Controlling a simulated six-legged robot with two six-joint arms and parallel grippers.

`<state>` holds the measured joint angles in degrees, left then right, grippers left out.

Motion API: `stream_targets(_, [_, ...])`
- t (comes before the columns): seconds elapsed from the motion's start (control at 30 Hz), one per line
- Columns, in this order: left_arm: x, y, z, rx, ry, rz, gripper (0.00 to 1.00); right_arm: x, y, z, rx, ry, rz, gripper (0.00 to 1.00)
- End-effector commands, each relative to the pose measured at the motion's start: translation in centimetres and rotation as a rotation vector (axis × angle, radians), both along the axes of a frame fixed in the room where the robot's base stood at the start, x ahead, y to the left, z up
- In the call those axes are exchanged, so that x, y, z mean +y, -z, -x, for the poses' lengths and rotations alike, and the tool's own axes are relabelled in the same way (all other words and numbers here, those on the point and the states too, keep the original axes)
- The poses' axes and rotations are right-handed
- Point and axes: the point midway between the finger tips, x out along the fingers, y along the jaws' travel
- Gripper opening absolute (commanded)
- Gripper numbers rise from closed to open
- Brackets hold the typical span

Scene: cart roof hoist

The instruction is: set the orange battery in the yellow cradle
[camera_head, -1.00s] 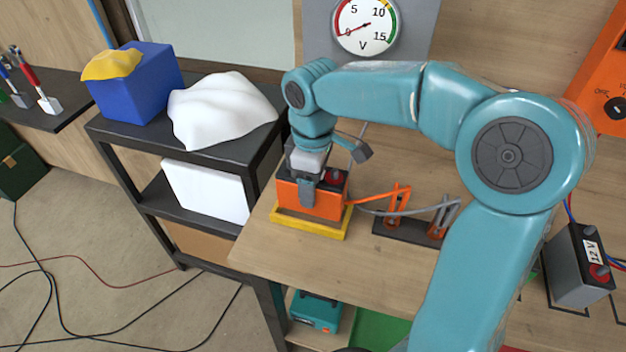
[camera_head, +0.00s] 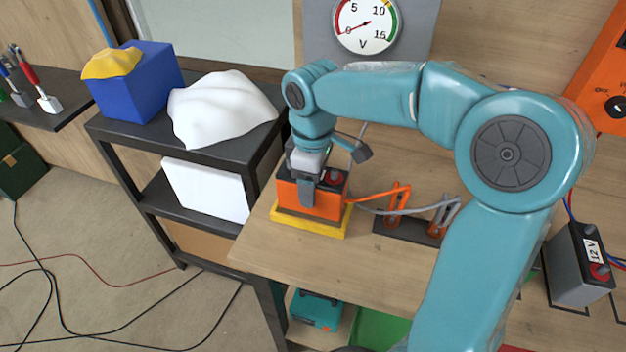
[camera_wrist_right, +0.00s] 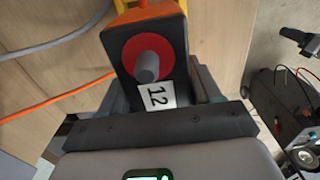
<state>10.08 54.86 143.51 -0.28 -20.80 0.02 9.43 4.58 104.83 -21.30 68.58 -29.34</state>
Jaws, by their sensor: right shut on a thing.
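The orange battery (camera_head: 325,200) has a dark top with a red terminal and stands upright over the yellow cradle (camera_head: 322,231) on the wooden bench. My right gripper (camera_head: 306,192) comes down from above and is shut on the battery. A brownish strip shows between the orange body and the yellow rim; I cannot tell whether the battery rests in the cradle or hangs just above it. The right wrist view shows the battery's dark top (camera_wrist_right: 127,52), red-ringed post and "12" label, with bits of the yellow cradle (camera_wrist_right: 207,12) behind. My left gripper is out of view.
A dark clamp block (camera_head: 392,232) with orange and grey levers and cables stands right of the cradle. A grey 12 V battery (camera_head: 577,268) is at the right. A black shelf (camera_head: 215,152) with a white cloth (camera_head: 222,108) and blue box (camera_head: 138,85) stands left.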

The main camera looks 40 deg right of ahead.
Motion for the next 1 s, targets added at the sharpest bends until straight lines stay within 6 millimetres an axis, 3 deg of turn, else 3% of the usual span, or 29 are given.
stream_targets(1.0, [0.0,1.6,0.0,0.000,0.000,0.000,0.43,0.0,2.1,0.0,-0.003,0.001,0.001,0.00])
